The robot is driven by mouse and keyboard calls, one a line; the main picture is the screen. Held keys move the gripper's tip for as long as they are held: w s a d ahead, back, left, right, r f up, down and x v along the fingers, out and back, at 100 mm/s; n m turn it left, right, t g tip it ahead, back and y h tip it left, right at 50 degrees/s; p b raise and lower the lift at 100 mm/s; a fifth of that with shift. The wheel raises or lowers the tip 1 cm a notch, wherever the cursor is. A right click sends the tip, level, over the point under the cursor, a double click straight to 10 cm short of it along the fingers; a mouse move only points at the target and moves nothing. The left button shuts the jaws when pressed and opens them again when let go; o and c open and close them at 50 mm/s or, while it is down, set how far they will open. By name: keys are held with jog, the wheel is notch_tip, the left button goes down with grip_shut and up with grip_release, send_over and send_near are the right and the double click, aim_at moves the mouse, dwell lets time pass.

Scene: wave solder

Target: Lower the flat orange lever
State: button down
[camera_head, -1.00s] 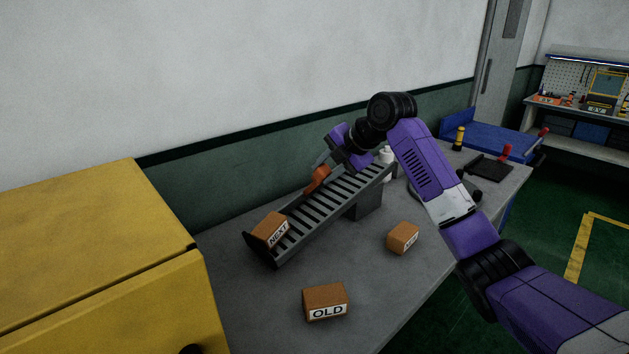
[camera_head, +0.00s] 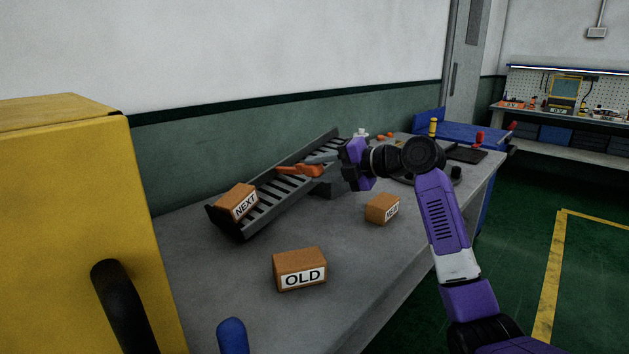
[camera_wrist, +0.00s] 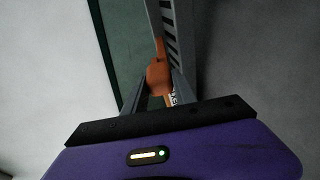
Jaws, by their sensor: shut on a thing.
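The flat orange lever (camera_head: 298,170) lies across the upper side of the sloping grey slatted chute (camera_head: 281,209) in the head view. My gripper (camera_head: 318,165), purple with grey fingers, comes from the right and is shut on the lever's near end. In the wrist view the lever (camera_wrist: 158,76) shows between the two fingers (camera_wrist: 155,95), with its narrow part pointing away along the chute. The lever's pivot is not clear in either view.
A box marked NEXT (camera_head: 237,201) sits at the chute's low end. A box marked OLD (camera_head: 300,269) and another small box (camera_head: 382,208) stand on the grey table (camera_head: 225,290). A yellow cabinet (camera_head: 70,210) is at the left. Free table lies around the boxes.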

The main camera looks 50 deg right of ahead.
jog(key=f+t+b, duration=0.1)
jog(key=b, duration=0.2)
jog(key=f+t+b, duration=0.1)
jog(key=f+b, duration=0.1)
jog(key=b, duration=0.1)
jog(key=d+f+n+y+b, duration=0.1)
jog(key=f+b, duration=0.1)
jog(key=b, duration=0.1)
jog(key=shift+s+d+t, duration=0.1)
jog(key=shift+s+t, duration=0.3)
jog(key=shift+b, duration=0.45)
jog(key=c, duration=1)
grip_release()
jog(key=shift+r, duration=0.1)
jog(key=s+d+p, duration=0.1)
jog(key=s, duration=0.6)
jog(key=shift+s+d+p, duration=0.15)
jog(key=shift+s+p, duration=0.15)
jog(key=shift+r, duration=0.1)
